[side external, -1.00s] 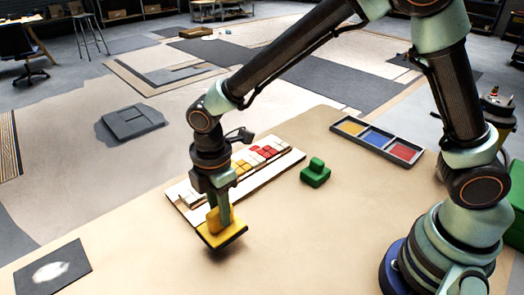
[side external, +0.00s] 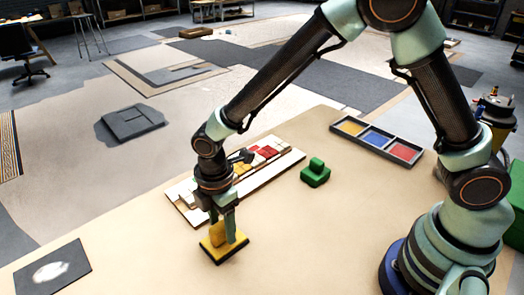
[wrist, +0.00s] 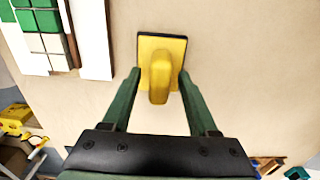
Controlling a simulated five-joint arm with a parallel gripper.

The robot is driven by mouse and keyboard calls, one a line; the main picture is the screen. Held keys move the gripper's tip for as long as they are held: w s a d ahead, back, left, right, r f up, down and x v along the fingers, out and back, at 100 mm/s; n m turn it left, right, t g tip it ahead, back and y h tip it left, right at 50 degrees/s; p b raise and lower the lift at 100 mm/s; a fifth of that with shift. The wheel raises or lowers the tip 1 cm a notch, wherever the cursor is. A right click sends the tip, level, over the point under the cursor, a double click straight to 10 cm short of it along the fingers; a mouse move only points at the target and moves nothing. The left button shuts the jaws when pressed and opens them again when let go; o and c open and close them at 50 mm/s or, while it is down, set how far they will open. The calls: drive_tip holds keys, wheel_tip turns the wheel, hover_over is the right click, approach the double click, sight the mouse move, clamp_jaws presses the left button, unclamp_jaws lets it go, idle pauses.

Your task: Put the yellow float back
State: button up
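The yellow float (side external: 223,243), a yellow block handle on a dark-edged square plate, lies flat on the table near its front left. It also shows in the wrist view (wrist: 160,68), with its handle pointing toward me. My gripper (side external: 222,228) is low over the float, with one finger on each side of the handle. In the wrist view my gripper (wrist: 160,82) is open, with a visible gap between each finger and the handle.
The mosaic panel (side external: 180,203) with coloured tiles lies just behind the float. A green float-shaped block (side external: 315,174) and a three-compartment tray (side external: 377,139) stand farther right. A dark square with a white patch (side external: 75,262) is at lower left. The front table is clear.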

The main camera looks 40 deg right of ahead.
sight(222, 223)
wheel_tip(222, 223, up, 12)
drive_tip(key=s+d+r+m+t, duration=0.2)
drive_tip(key=s+d+r+m, duration=0.1)
drive_tip(key=d+m, duration=0.6)
drive_tip(key=s+d+r+m+t, duration=0.3)
drive_tip(key=d+r+m, duration=0.3)
drive_tip(key=d+m, duration=0.3)
drive_tip(key=s+d, duration=0.1)
drive_tip(key=d, duration=0.3)
drive_tip(key=shift+d+t, duration=0.25)
drive_tip(key=shift+t, duration=0.05)
